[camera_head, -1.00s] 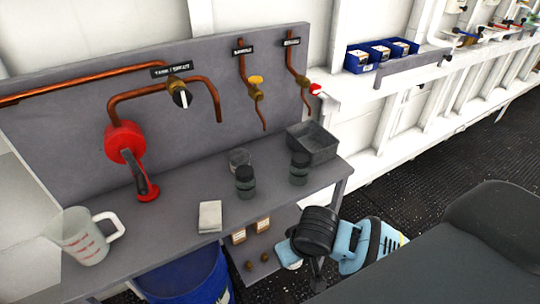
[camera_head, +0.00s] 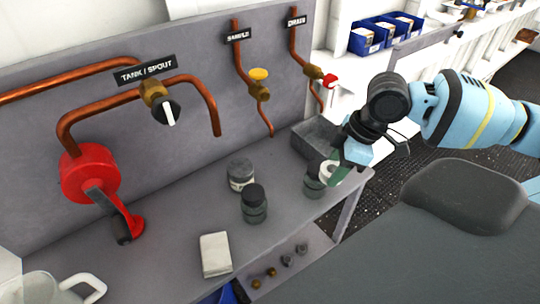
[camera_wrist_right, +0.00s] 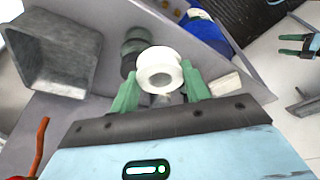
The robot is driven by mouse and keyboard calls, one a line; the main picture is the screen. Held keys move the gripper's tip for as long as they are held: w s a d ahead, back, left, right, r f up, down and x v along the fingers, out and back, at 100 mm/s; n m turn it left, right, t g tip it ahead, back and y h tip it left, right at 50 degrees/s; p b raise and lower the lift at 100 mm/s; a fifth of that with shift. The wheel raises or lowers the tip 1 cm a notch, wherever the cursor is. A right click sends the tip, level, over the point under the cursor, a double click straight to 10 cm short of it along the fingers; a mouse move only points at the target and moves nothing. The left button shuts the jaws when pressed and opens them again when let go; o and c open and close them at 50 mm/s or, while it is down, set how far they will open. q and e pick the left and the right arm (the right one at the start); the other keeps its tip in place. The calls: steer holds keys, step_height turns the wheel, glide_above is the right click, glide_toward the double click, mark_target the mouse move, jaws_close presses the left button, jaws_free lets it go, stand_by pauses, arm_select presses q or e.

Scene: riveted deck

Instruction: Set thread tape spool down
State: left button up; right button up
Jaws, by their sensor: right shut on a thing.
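The thread tape spool is a white ring (camera_head: 329,171) at the bench's right end in the head view. My right gripper (camera_head: 342,172) is shut on it, and its green fingers grip the spool (camera_wrist_right: 160,71) from both sides in the right wrist view. My left gripper (camera_wrist_right: 293,45) shows small at the right of the wrist view, fingers apart and empty.
The grey bench (camera_head: 170,240) holds a grey open bin (camera_head: 308,143), a second dark-capped jar (camera_head: 254,206), a greyish jar (camera_head: 240,174), a white block (camera_head: 215,254) and a clear jug (camera_head: 45,290). Copper pipes with valves run along the back panel. Bare bench top lies left of the jars.

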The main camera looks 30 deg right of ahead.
steer(key=shift+r, duration=0.15)
steer(key=shift+w, duration=0.5)
steer(key=w+a, duration=0.2)
steer(key=w, duration=1.6)
glide_above(275, 160)
steer(key=s, duration=0.1)
step_height(275, 160, down, 5)
steer(key=shift+d+f+b, duration=0.2)
steer(key=shift+f+b, duration=0.15)
steer(key=shift+f, duration=1.2)
steer(key=shift+d+f+b, duration=0.15)
steer(key=shift+f+b, duration=0.15)
steer(key=shift+f, duration=1.2)
steer(key=shift+w+f, duration=0.2)
arm_select(q)
steer(key=shift+s+f, duration=0.55)
steer(key=shift+f, duration=0.2)
arm_select(e)
steer(key=shift+f, duration=0.15)
